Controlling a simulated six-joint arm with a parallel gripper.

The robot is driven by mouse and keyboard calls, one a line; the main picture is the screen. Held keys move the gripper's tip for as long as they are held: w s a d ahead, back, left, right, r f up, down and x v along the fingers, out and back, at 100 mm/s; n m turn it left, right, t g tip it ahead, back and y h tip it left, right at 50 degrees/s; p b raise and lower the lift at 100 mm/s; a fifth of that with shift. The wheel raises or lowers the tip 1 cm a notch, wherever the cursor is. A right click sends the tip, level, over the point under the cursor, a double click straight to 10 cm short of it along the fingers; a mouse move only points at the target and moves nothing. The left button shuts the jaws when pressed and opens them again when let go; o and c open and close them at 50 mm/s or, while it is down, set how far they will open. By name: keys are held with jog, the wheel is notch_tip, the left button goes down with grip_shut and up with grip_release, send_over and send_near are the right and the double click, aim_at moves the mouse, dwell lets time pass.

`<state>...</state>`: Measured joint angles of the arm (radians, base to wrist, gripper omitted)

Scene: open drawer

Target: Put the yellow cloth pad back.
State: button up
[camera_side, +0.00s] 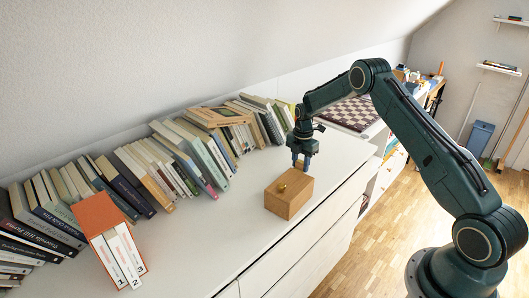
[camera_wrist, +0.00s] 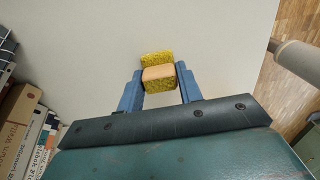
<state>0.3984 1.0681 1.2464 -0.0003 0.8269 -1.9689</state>
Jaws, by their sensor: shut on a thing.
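The yellow cloth pad (camera_wrist: 156,57) shows in the wrist view between and just beyond my fingertips, mottled yellow, with a tan block-like face (camera_wrist: 158,73) in front of it. I cannot tell whether the tan face is part of the pad. My gripper (camera_wrist: 159,80) is shut, its blue fingers on either side of this piece. In the side view my gripper (camera_side: 302,163) points down close behind and above a wooden box (camera_side: 293,202) with a small brass-coloured knob (camera_side: 282,188). The pad is not distinguishable there. No open drawer is clearly visible.
A long row of books (camera_side: 170,155) leans along the wall behind the white cabinet top (camera_side: 210,247). An orange-and-white boxed set (camera_side: 110,240) stands front left. A chequered board (camera_side: 350,113) lies beyond my gripper. Bare cabinet top surrounds the wooden box.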

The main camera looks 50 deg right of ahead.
aim_at(301, 161)
jog(key=o, duration=1)
jog(key=shift+c, duration=0.2)
jog(key=shift+r, duration=0.1)
notch_tip(301, 161, up, 12)
dwell(0.4)
